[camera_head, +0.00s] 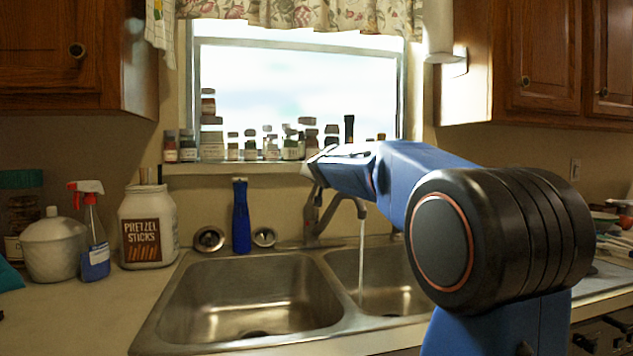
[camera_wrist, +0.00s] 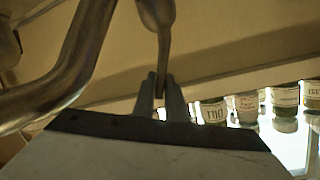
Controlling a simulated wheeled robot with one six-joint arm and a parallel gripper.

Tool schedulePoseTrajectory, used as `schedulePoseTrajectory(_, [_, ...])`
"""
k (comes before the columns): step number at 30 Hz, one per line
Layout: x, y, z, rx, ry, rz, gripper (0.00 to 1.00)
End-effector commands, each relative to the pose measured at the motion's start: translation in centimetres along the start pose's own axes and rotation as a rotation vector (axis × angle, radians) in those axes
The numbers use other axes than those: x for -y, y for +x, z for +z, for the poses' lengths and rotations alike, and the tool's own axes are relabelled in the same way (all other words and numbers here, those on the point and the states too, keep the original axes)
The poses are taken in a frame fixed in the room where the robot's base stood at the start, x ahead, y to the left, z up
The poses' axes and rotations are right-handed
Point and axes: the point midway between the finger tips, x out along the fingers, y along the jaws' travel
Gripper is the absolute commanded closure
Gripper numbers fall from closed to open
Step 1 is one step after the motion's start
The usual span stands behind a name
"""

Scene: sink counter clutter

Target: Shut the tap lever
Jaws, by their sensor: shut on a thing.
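The metal tap (camera_head: 314,220) stands behind the double sink, and a thin stream of water (camera_head: 361,258) runs from its spout into the right basin. In the wrist view the tap lever (camera_wrist: 164,45) is a slim bar that runs between the two fingers of my gripper (camera_wrist: 161,80). The fingers are shut on the lever. The curved spout (camera_wrist: 75,75) passes close by at the left of that view. In the head view my blue arm reaches to the tap top, and the fingers and lever are too hidden there to make out.
Several jars (camera_head: 250,145) line the window sill behind the tap. A blue brush handle (camera_head: 241,215), a pretzel jar (camera_head: 148,228) and a spray bottle (camera_head: 94,240) stand left of the tap. The left basin (camera_head: 245,290) is empty.

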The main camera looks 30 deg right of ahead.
Motion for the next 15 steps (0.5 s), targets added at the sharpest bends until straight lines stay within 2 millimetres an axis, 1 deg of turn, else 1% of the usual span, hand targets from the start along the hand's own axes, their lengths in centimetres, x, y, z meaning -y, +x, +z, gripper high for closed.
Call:
schedulePoseTrajectory(7, [-0.02,-0.02,-0.01,0.000,0.001,0.000,1.00])
schedulePoseTrajectory(8, [-0.02,-0.02,-0.01,0.000,0.001,0.000,0.86])
schedulePoseTrajectory(9, [-0.02,-0.02,-0.01,0.000,0.000,0.000,0.76])
schedulePoseTrajectory(10, [-0.01,-0.02,-0.01,0.000,0.000,0.000,0.69])
schedulePoseTrajectory(15, [0.00,-0.02,0.00,0.000,0.000,0.000,0.69])
